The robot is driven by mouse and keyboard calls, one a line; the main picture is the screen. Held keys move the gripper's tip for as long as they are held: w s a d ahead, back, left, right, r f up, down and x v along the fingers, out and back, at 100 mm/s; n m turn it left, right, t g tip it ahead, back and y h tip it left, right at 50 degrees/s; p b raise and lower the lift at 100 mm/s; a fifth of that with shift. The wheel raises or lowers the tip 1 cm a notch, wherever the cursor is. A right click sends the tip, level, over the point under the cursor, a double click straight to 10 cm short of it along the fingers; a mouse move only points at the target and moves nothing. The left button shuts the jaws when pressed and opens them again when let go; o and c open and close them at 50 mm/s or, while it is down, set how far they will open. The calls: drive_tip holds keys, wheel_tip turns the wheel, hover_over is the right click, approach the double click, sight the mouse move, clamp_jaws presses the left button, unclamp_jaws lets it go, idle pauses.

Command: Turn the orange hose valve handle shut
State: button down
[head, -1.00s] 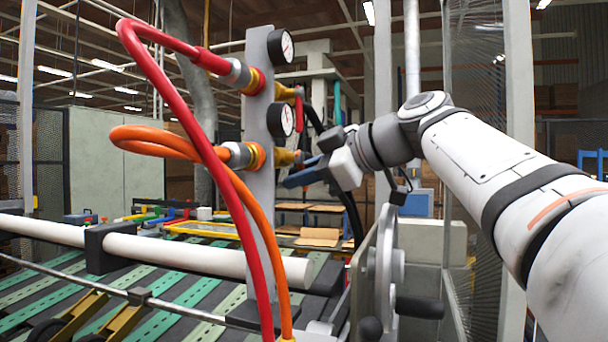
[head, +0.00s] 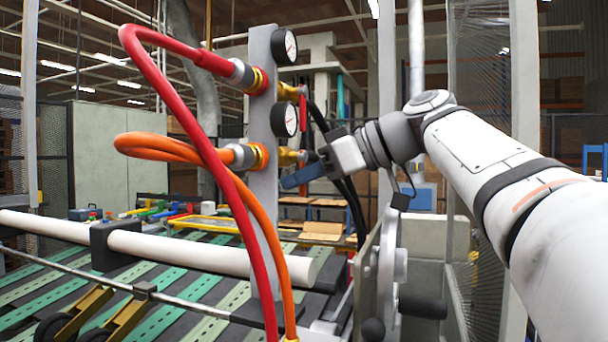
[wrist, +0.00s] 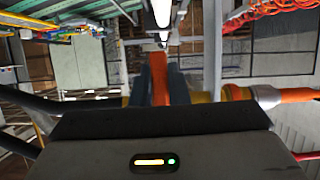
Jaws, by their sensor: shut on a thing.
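The orange valve handle (wrist: 159,82) shows in the wrist view as an upright bar between the two blue-grey fingers of my gripper (wrist: 160,88), which is shut on it. Its brass valve body (wrist: 202,96) joins the orange hose (wrist: 300,95) on the right. In the head view my gripper (head: 300,178) is beside the lower brass valve (head: 288,158), right of the grey post. The orange hose (head: 160,147) enters the post from the left.
The upper valve has a red handle (head: 302,112) and the red hose (head: 150,75). Two gauges (head: 285,120) sit on the post (head: 262,190). Black hoses run close behind my gripper. A wheel with dark knobs (head: 388,270) stands below my wrist.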

idle(0.5)
drive_tip(key=c, duration=1.7)
unclamp_jaws()
drive_tip(key=shift+b+v, duration=0.45)
drive_tip(key=shift+v, duration=3.45)
drive_tip(key=shift+d+f, duration=0.1)
